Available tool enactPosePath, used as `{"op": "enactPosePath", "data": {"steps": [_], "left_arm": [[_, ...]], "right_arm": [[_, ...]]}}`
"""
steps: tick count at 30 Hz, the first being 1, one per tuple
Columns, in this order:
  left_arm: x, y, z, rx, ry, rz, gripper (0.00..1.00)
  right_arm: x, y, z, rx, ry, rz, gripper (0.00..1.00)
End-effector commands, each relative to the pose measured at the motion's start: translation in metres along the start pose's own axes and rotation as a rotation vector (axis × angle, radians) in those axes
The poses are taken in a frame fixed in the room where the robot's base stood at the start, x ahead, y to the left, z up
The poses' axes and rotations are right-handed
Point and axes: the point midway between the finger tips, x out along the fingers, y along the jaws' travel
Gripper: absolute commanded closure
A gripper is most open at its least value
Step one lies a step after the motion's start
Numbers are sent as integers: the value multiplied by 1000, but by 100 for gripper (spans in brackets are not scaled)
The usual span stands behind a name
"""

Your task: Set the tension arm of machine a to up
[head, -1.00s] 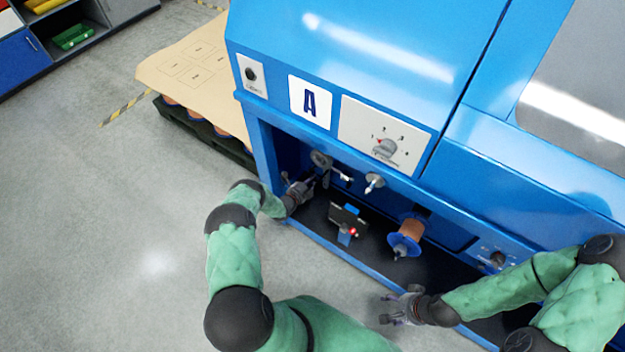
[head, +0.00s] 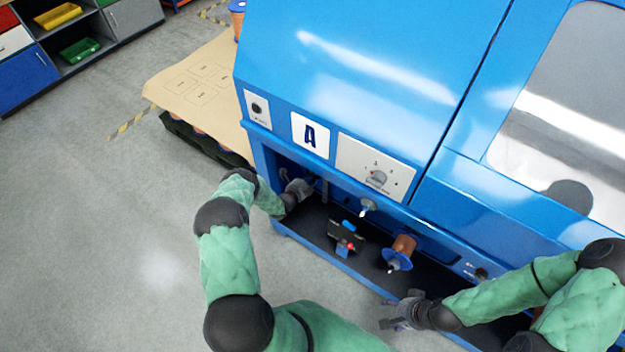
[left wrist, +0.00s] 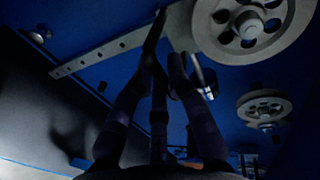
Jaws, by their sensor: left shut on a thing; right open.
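My left gripper (head: 305,187) reaches into the left end of the machine's open lower bay. In the left wrist view its dark fingers (left wrist: 168,65) are shut at the pale arm beside the pulley; they hide the exact contact. My right gripper (head: 396,314) is open and empty, in front of the bay's lower edge.
A second pulley (left wrist: 263,108) and a perforated grey bar (left wrist: 105,51) sit on the blue back panel. A selector panel (head: 355,160) is above. Floor at left is clear.

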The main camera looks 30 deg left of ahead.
Motion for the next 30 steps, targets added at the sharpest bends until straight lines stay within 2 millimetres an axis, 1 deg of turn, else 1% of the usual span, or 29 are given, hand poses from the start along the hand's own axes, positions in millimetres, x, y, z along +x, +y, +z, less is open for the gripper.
{"op": "enactPosePath", "data": {"steps": [1, 6, 11, 22, 23, 24, 25, 30], "left_arm": [[-2, -16, 1, 3, 0, -7, 100], [-6, -32, 1, 3, 0, -6, 100], [-8, -36, 1, 2, 0, -4, 100], [-8, -35, 0, 0, -1, -1, 100], [-8, -35, 0, 0, -1, -1, 76], [-8, -35, 0, 0, -1, -1, 65], [-8, -35, 0, 0, -1, -1, 60], [-8, -35, 0, 0, -1, -1, 60]], "right_arm": [[-9, -3, 0, 0, 0, 0, 39], [-18, -6, 1, 0, 0, 0, 39], [-20, -7, 1, 0, 0, 0, 39], [-20, -7, 1, 0, -1, 0, 39], [-20, -7, 1, 0, 0, 0, 39], [-20, -7, 1, 0, 0, 0, 39], [-20, -7, 1, 0, 0, 0, 39], [-20, -7, 1, 0, 0, 0, 39]]}}
